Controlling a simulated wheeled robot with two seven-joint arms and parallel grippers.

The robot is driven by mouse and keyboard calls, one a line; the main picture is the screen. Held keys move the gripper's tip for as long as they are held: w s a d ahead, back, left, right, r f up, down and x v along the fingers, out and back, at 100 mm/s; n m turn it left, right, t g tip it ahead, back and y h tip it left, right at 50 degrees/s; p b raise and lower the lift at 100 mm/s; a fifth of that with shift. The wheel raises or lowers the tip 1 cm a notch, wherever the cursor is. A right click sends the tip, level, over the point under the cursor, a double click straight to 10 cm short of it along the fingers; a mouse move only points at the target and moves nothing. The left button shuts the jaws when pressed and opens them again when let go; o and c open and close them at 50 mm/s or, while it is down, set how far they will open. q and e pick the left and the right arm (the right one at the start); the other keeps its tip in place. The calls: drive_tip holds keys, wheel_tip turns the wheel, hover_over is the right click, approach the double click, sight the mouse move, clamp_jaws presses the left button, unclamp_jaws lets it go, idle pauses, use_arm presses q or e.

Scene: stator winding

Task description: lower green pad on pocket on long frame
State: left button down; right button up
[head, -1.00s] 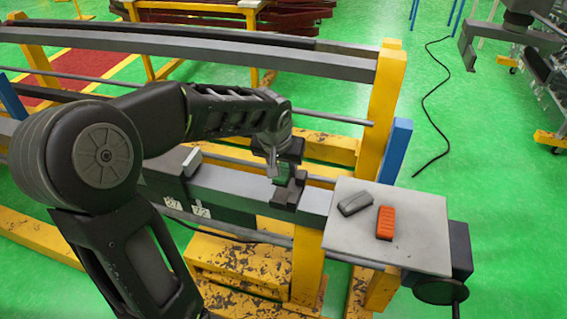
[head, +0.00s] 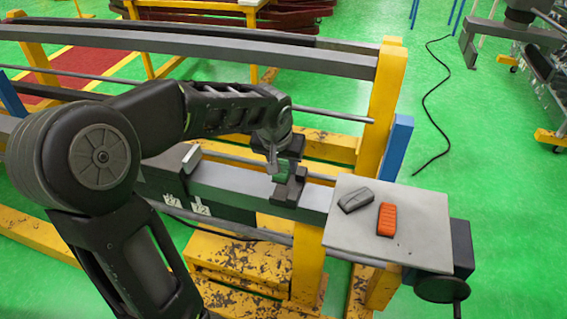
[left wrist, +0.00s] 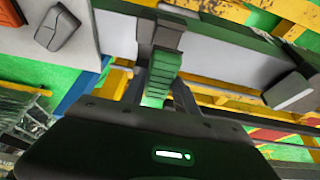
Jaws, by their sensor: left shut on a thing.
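The green pad (left wrist: 162,75) is between the fingers of my left gripper (left wrist: 160,100) in the left wrist view. In the head view my left gripper (head: 275,165) points down at the long frame (head: 235,186), shut on the pad (head: 281,176). The dark pocket (head: 290,190) sits on the frame's beam. The pad is right at the pocket, and the fingers partly cover it. I cannot tell whether the pad touches the pocket. In the left wrist view the pocket (left wrist: 168,32) shows just beyond the pad's far end. My right gripper is not in view.
A grey plate (head: 410,235) at the beam's right end carries a grey block (head: 356,200) and an orange block (head: 387,220). A light grey block (head: 192,158) sits on the beam to the left. A yellow post (head: 385,100) stands behind.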

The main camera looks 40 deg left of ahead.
sight(282, 169)
use_arm(q)
drive_tip(key=shift+f+b, duration=1.65)
drive_tip(key=shift+b, duration=0.05)
drive_tip(key=shift+f+b, duration=0.85)
drive_tip(key=shift+f, duration=0.05)
drive_tip(key=c, duration=0.9)
unclamp_jaws()
drive_tip(key=shift+o, duration=0.7)
